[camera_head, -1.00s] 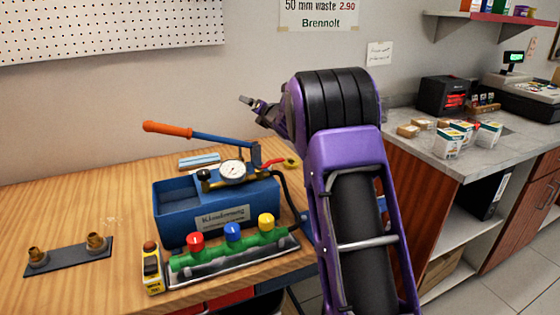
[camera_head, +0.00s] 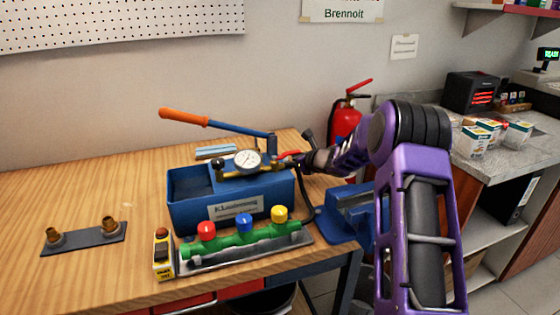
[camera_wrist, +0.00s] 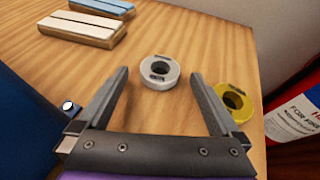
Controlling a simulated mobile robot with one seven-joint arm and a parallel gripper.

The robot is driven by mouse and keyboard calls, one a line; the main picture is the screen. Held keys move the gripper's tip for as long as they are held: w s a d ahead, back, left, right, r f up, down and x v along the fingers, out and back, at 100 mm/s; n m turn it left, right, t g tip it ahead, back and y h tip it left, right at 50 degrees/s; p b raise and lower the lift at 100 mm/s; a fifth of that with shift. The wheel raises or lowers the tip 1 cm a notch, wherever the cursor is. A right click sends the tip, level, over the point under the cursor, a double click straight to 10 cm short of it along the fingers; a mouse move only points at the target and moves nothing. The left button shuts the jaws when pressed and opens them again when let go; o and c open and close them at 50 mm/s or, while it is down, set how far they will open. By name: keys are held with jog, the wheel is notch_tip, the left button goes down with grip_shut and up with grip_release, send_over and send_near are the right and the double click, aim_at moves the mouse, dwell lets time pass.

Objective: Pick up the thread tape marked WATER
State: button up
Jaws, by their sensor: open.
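In the wrist view a white tape roll (camera_wrist: 159,71) lies flat on the wooden bench, with a small dark label whose lettering I cannot read. A yellow tape roll (camera_wrist: 234,99) lies to its right, also with a dark mark too small to read. I cannot tell which one is marked WATER. My gripper (camera_wrist: 160,75) is open and empty, its fingers pointing toward the white roll, which shows between the tips; the right finger is close to the yellow roll. In the head view my gripper (camera_head: 306,160) is low behind the pump, and the rolls are hidden.
A blue test pump (camera_head: 205,215) with a gauge and an orange-handled lever stands beside my gripper. A red fire extinguisher (camera_head: 345,122) is to the right. A blue vise-like block (camera_head: 345,225) sits at the bench's right end.

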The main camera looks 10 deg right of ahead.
jog(key=shift+w+a+f, duration=0.2)
jog(key=shift+w+a, duration=0.15)
jog(key=shift+w, duration=0.2)
jog(key=c, duration=1.4)
jog(key=shift+r, duration=0.1)
